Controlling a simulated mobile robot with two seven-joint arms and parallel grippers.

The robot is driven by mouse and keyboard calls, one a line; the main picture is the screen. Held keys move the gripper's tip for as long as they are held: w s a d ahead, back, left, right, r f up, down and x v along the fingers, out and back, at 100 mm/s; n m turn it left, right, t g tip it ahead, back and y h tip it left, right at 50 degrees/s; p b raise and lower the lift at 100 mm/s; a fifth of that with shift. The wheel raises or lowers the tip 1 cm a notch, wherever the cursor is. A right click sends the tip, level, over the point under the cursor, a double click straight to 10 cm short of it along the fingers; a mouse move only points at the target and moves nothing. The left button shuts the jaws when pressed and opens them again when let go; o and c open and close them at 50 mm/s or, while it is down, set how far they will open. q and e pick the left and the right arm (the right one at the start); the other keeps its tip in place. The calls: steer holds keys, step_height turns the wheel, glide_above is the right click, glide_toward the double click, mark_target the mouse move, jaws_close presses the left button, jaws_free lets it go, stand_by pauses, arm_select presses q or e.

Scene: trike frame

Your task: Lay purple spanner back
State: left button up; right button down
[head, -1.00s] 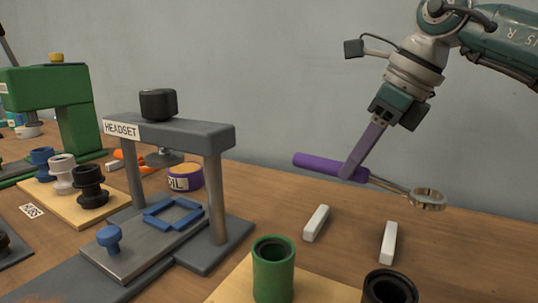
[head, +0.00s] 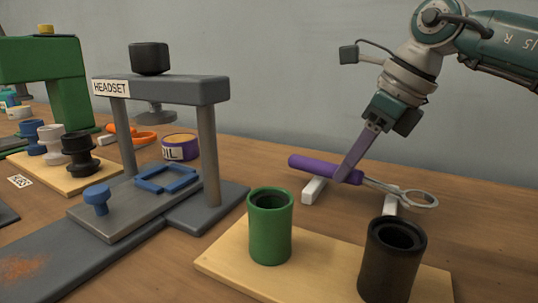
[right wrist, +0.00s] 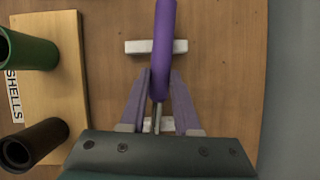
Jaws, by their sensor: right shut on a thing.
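The purple spanner (head: 316,167) has a purple handle and a metal ring head (head: 418,199) at its right end. My right gripper (head: 350,176) is shut on it near the inner end of the handle. The spanner lies across two white rest blocks, the left one (head: 314,190) under the handle and the right one (head: 390,205) near the ring; I cannot tell whether it touches them. In the right wrist view the purple handle (right wrist: 164,45) passes between the fingers (right wrist: 158,98) and over a white block (right wrist: 140,47). My left gripper is not in view.
A wooden board with a green shell (head: 270,228) and a black shell (head: 391,258) stands in front of the spanner. The wall is close behind.

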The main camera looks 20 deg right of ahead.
steer(key=shift+f, duration=0.1)
stand_by(0.4)
steer(key=c, duration=0.6)
jaws_free()
steer(key=shift+o, duration=0.2)
steer(key=p+v, duration=0.1)
steer(key=v, duration=0.9)
